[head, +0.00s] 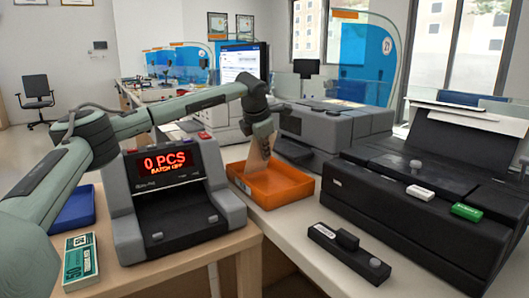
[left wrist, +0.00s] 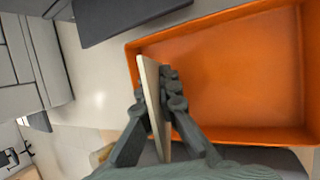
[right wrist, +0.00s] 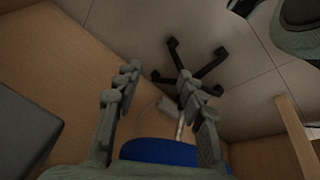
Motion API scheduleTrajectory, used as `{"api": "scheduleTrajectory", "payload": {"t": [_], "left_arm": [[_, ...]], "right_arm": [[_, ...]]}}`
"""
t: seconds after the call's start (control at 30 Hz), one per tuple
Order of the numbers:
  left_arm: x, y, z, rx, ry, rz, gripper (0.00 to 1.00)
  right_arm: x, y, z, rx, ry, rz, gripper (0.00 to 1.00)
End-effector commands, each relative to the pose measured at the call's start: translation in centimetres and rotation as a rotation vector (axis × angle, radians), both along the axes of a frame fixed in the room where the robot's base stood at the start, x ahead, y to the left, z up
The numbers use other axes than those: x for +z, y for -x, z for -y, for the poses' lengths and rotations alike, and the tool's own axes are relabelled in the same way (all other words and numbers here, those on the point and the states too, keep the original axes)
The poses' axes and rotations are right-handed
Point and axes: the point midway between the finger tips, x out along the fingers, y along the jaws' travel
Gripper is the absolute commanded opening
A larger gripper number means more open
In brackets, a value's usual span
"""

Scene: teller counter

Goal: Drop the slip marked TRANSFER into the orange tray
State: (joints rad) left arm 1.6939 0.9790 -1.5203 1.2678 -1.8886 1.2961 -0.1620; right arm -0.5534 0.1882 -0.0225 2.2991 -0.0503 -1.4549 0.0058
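My left gripper (head: 265,135) points down above the orange tray (head: 290,195). It is shut on a thin pale slip (head: 254,158), which hangs upright with its lower part at the tray. In the left wrist view the slip (left wrist: 151,95) shows nearly edge-on between the fingers (left wrist: 157,100), over the left side of the orange tray (left wrist: 235,135). The slip's print is not readable, so I cannot confirm its marking. The visible tray floor looks empty. My right gripper (right wrist: 157,88) shows only in the right wrist view, with its fingers apart and nothing between them.
A counting machine (head: 175,200) stands left of the orange tray, and a black printer (head: 420,195) stands right. A small black device (head: 348,250) lies in front. A blue tray (head: 76,208) and a banded green bundle (head: 80,260) are at the left.

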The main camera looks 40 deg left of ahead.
Motion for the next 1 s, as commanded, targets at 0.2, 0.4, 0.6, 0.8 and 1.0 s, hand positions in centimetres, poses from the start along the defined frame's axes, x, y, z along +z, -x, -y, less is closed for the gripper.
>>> {"api": "scheduleTrajectory", "payload": {"t": [0.2,0.4,0.6,0.8,1.0], "left_arm": [[0.01,0.01,-0.01,0.000,0.000,0.000,0.14],[0.01,0.01,-0.01,0.000,0.000,0.000,0.29],[0.01,0.01,-0.01,0.000,0.000,0.000,0.29],[0.01,0.00,-0.01,0.000,0.000,0.000,0.29],[0.32,-0.01,0.00,0.000,0.000,0.000,0.29]], "right_arm": [[0.00,0.01,0.00,0.000,0.000,-0.001,0.40],[-0.01,0.02,0.00,0.001,0.000,0.000,0.40],[-0.02,0.01,0.01,0.001,0.000,0.000,0.40],[-0.03,0.00,0.02,0.001,0.000,0.000,0.40],[0.29,-0.04,0.05,-0.001,0.000,0.002,0.40]]}}
